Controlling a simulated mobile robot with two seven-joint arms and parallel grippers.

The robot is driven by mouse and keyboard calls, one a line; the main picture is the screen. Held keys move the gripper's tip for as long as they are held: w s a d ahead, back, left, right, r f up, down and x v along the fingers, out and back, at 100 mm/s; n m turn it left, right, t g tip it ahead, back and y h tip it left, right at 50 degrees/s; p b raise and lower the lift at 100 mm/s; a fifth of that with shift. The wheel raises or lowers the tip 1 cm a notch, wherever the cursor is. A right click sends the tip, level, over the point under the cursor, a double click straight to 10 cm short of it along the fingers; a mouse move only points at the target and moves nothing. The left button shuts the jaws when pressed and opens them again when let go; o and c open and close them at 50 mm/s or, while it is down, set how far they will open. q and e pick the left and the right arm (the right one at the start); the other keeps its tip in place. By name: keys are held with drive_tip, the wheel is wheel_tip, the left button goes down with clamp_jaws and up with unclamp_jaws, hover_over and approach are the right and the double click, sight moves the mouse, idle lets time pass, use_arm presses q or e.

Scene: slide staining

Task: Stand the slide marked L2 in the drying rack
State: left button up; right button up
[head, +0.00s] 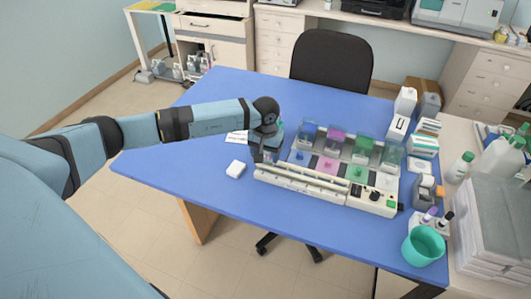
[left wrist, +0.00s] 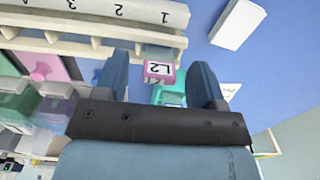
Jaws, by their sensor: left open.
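The slide marked L2 (left wrist: 158,70) has a pink-edged white label and shows between my left fingers in the left wrist view. Its greyish glass part reaches to the edge of the long cream rack (left wrist: 85,40), near the printed number 1. I cannot tell how deep it sits there. My left gripper (left wrist: 160,85) is open, one finger on each side of the slide, with gaps visible. In the head view my left gripper (head: 268,153) is over the left end of the cream rack (head: 318,188); the slide is too small to make out there. My right gripper is not in view.
Staining jars with pink (head: 327,165) and green (head: 357,174) contents stand behind the rack. A small white block (head: 236,169) lies left of it. A teal cup (head: 423,246) stands at the right corner. The blue table (head: 190,140) is clear at left.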

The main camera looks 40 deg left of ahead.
use_arm(q)
drive_tip(key=shift+r, duration=0.1)
wheel_tip(320, 180, up, 14)
drive_tip(key=b, duration=0.2)
idle(0.6)
drive_tip(key=shift+f, duration=0.2)
